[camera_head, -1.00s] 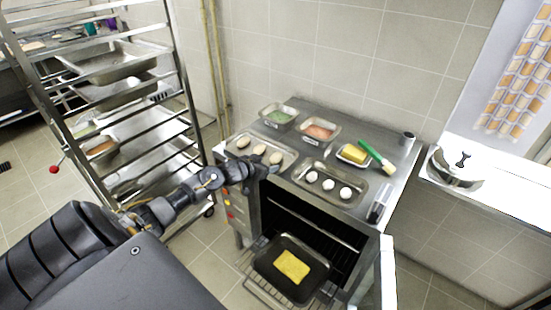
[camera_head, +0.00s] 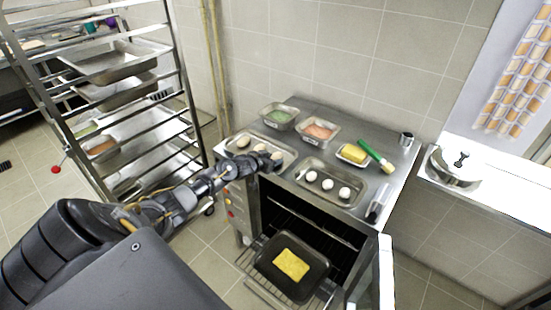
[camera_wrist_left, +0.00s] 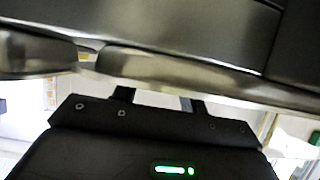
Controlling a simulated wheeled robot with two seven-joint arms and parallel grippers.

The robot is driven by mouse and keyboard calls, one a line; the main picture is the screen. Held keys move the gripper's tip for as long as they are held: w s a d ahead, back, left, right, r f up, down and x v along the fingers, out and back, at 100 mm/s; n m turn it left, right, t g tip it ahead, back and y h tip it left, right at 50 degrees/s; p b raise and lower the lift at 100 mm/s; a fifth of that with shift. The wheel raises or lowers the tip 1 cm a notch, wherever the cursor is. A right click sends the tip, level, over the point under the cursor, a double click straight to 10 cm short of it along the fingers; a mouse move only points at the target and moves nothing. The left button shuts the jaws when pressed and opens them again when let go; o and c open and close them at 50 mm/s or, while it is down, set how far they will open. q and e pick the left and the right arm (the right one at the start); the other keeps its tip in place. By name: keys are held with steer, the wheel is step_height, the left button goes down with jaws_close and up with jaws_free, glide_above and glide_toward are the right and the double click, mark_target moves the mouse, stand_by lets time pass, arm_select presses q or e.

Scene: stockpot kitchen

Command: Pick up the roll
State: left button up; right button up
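The far roll (camera_head: 243,141) and the middle roll (camera_head: 260,148) are clear to see; the near roll (camera_head: 277,155) is partly hidden by my gripper. My left gripper (camera_head: 270,163) is at the tray's near edge, close beside the near roll. In the left wrist view its two dark fingers (camera_wrist_left: 157,98) stand apart, with their tips hidden behind a metal surface. I see no roll between them. My right gripper is not in view.
A second tray (camera_head: 354,201) with white round pieces is to the right. Green and orange-filled pans, a yellow block and a green-handled brush (camera_head: 377,157) stand behind. The oven door is open below, with a dark pan (camera_head: 264,262) on a rack. A tall rack (camera_head: 187,100) stands left.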

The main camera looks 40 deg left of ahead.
arm_select(q)
steer(key=c, duration=0.5)
steer(key=shift+r, duration=0.1)
steer(key=shift+r+b, duration=0.4)
steer(key=shift+r, duration=0.15)
steer(key=shift+r+b, duration=0.45)
steer(key=shift+r, duration=0.3)
steer(key=s+r, duration=0.1)
steer(key=r, duration=0.1)
steer(key=s+a+r, duration=0.1)
steer(key=s+r, duration=0.2)
steer(key=r, duration=0.1)
steer(key=shift+s+a+b, duration=0.3)
steer(key=shift+s+a+r+b, duration=0.25)
steer(key=shift+s+a+r, duration=0.35)
steer(key=shift+s, duration=0.85)
steer(key=shift+s+a+r+b, duration=0.3)
steer(key=shift+s+r, duration=0.5)
steer(key=shift+s, duration=0.7)
steer(key=shift+s+a+r+b, duration=0.25)
steer(key=shift+s+a+r, duration=0.35)
steer(key=shift+s, duration=0.85)
steer(key=shift+d+r, duration=0.1)
steer(key=shift+d, duration=0.05)
